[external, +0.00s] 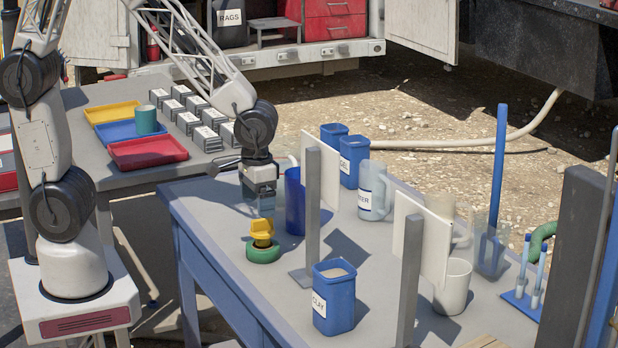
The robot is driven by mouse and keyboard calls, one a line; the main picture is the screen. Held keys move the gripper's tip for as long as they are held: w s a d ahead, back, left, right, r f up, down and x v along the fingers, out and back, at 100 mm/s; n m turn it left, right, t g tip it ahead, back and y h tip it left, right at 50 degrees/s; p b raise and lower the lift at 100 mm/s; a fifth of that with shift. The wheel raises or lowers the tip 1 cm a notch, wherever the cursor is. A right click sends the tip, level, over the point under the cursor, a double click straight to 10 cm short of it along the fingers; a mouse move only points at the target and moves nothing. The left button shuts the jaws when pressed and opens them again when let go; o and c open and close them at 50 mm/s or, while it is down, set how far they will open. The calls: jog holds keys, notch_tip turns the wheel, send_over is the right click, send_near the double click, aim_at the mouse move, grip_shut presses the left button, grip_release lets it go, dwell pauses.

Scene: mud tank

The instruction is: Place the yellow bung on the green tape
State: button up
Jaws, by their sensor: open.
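The yellow bung (262,230) stands upright at the green tape (263,254), a thick ring lying flat near the left edge of the blue-grey table. The bung's lower part shows just above the ring's top. I cannot tell whether it rests on the rim or sits partly inside the hole. My gripper (262,212) points down directly above the bung, open, with its fingertips close to the bung's top. Whether the fingertips touch the bung is too small to tell.
A blue CLAY tub (334,301) stands toward the front. The tabletop left of the tape is clear up to the edge.

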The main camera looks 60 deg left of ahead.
jog(key=shift+w+r, duration=0.1)
jog(key=shift+r, duration=1.95)
jog(key=shift+f, duration=0.2)
jog(key=s+a+r+t, duration=0.1)
jog(key=s+a+r, duration=0.3)
jog(key=a, duration=0.4)
jog(key=s+a+r, duration=0.5)
jog(key=a+r, duration=0.1)
jog(key=a, duration=0.1)
jog(key=s+a+r+t, duration=0.1)
jog(key=s+a+r, duration=0.3)
jog(key=a, duration=0.4)
jog(key=shift+s+a+r+t, duration=0.15)
jog(key=shift+a+r+t, duration=0.15)
jog(key=shift+r, duration=0.5)
